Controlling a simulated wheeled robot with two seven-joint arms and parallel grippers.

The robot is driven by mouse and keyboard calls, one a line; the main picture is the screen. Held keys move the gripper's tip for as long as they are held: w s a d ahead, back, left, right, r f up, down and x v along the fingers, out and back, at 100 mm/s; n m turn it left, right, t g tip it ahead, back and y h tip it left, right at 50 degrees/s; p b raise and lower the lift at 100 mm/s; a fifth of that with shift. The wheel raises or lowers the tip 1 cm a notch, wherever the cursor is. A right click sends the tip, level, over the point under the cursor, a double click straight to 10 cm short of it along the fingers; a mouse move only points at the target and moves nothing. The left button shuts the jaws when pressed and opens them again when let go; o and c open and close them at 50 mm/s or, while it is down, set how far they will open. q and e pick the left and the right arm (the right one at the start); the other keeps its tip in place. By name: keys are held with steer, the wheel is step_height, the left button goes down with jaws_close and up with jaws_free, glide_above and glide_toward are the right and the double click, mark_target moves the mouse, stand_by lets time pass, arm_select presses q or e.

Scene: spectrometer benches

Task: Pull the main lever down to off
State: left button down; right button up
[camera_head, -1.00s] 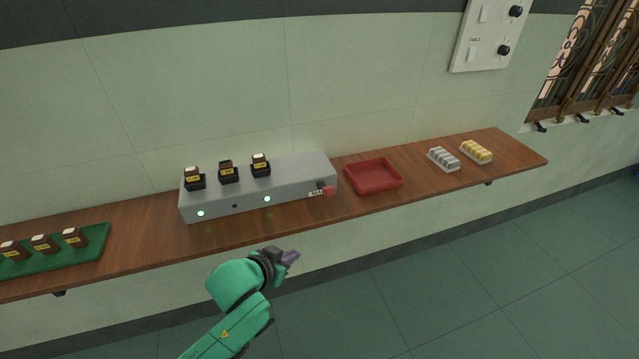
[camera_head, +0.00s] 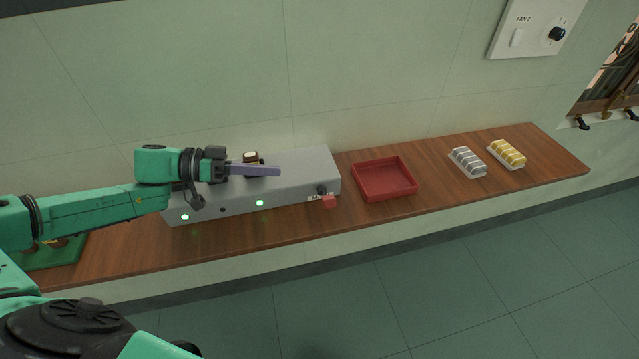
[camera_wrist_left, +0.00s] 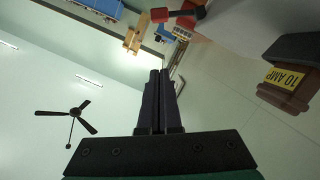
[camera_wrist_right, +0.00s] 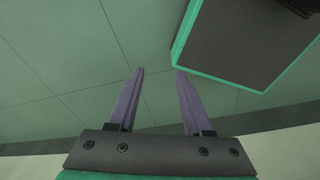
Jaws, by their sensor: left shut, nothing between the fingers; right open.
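The main lever (camera_head: 329,202) has a red grip and a black pivot. It sticks out at the right end of the front of the grey box (camera_head: 300,172), beside a small white label. The lever also shows at the top of the left wrist view (camera_wrist_left: 160,15). My left gripper (camera_head: 277,171) is shut and empty, with its purple fingers pointing right above the box, left of the lever and not touching it. My right gripper (camera_wrist_right: 160,73) is open and empty in its wrist view; it is out of the head view.
A fuse block (camera_head: 250,157) on the box stands behind my left fingers; a "10 AMP" block (camera_wrist_left: 283,85) shows close by in the left wrist view. Two green lights glow on the box front. A red tray (camera_head: 384,180) lies right of the box on the wooden shelf (camera_head: 430,195).

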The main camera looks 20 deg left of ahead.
arm_select(q)
steer(key=p, duration=0.4)
glide_above(326, 197)
steer(key=w+a, duration=0.1)
steer(key=a, duration=0.2)
steer(key=f, duration=0.3)
steer(key=s+f, duration=0.1)
steer(key=d+f, duration=0.1)
steer(key=f, duration=0.1)
steer(key=shift+s+p, duration=0.25)
steer(key=shift+p, duration=0.15)
arm_select(e)
steer(key=r, duration=0.4)
steer(key=shift+s+r, duration=0.3)
steer(key=shift+r, duration=0.1)
arm_select(q)
steer(key=shift+w, duration=0.1)
arm_select(e)
steer(key=shift+w+f, duration=0.1)
steer(key=shift+f, duration=0.05)
